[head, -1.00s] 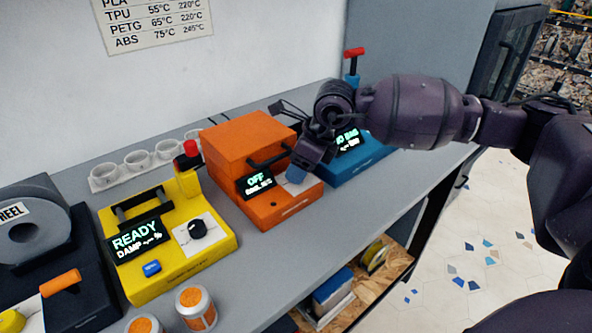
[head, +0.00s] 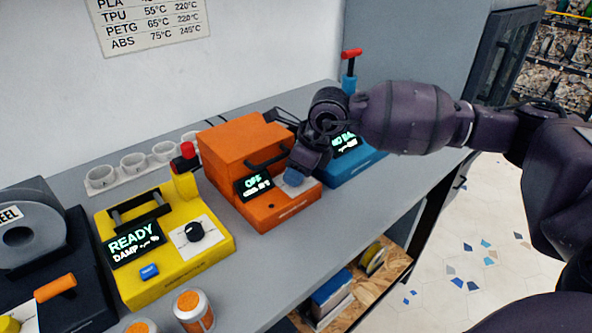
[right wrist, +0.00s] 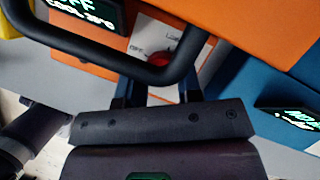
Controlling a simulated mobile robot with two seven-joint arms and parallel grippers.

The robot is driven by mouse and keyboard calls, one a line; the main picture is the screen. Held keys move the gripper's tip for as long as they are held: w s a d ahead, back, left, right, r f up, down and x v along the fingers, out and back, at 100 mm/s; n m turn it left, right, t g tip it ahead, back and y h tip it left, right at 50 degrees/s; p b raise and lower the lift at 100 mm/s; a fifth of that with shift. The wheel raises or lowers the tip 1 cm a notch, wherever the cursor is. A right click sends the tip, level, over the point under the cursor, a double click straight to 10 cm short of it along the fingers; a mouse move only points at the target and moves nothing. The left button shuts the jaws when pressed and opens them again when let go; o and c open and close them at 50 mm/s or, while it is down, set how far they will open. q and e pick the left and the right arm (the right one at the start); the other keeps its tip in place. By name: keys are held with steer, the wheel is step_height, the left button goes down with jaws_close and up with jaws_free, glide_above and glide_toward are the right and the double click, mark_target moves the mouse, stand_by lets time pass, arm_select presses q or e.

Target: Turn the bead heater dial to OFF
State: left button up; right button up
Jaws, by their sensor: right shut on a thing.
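The orange machine (head: 245,145) stands mid-bench with a black front handle and a lit display (head: 254,186) that reads OFF, with a smaller line below. Its red dial (right wrist: 159,62) shows in the right wrist view on a white plate (right wrist: 180,50) with printed labels, one seeming to read OFF. My right gripper (head: 293,178) points down at the front right of the orange machine. In the right wrist view its fingers (right wrist: 160,88) stand either side of the dial, shut on it. The dial's pointer is hidden, and the gripper covers the dial in the head view.
The orange machine's black handle (right wrist: 185,65) passes close to my right fingers. A yellow machine (head: 165,245) with a black knob stands left, and a blue machine (head: 345,168) right. White cups (head: 133,165) stand behind; jars (head: 193,308) stand at the bench front.

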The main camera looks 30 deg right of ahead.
steer(key=shift+n+g+y, duration=0.3)
steer(key=shift+n, duration=1.1)
steer(key=o, duration=0.9)
steer(key=shift+r, duration=0.1)
